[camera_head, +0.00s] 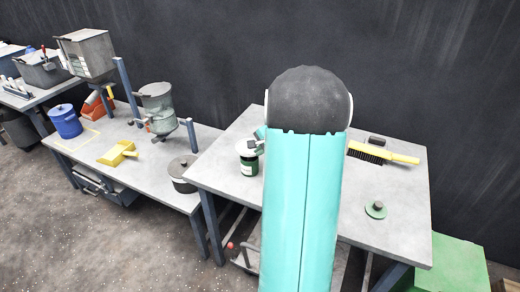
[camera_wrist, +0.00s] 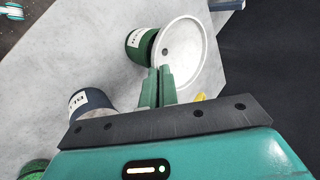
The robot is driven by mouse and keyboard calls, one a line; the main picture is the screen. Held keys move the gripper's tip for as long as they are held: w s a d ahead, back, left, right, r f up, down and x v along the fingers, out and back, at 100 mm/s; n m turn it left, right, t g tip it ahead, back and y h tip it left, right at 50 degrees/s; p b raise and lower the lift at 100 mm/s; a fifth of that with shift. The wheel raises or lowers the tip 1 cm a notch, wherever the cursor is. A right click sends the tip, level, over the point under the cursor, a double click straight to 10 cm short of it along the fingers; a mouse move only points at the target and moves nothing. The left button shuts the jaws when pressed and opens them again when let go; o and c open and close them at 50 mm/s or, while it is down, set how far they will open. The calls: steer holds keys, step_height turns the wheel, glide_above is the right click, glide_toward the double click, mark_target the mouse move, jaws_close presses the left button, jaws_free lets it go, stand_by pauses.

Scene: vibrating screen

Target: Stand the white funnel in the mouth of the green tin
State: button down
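The green tin (camera_head: 248,168) stands upright near the left edge of the right-hand table; it also shows in the wrist view (camera_wrist: 136,47) with a white label. The white funnel (camera_wrist: 184,48) is at the tin's mouth, its wide round opening facing the wrist camera. In the head view a white edge of the funnel (camera_head: 243,147) shows over the tin. My gripper (camera_wrist: 160,72) is shut on the funnel's near rim, one finger on each side. The funnel's spout is hidden, so I cannot tell how far it sits in the tin.
A blue labelled tin (camera_wrist: 90,101) stands close to my gripper. A green lid with a dark knob (camera_head: 376,209) and a yellow-handled brush (camera_head: 385,154) lie on the right-hand table. My arm hides the table's middle.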

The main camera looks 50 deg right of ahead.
steer(key=shift+f, duration=0.9)
steer(key=c, duration=1.6)
jaws_free()
steer(key=v, duration=1.4)
steer(key=shift+w, duration=0.1)
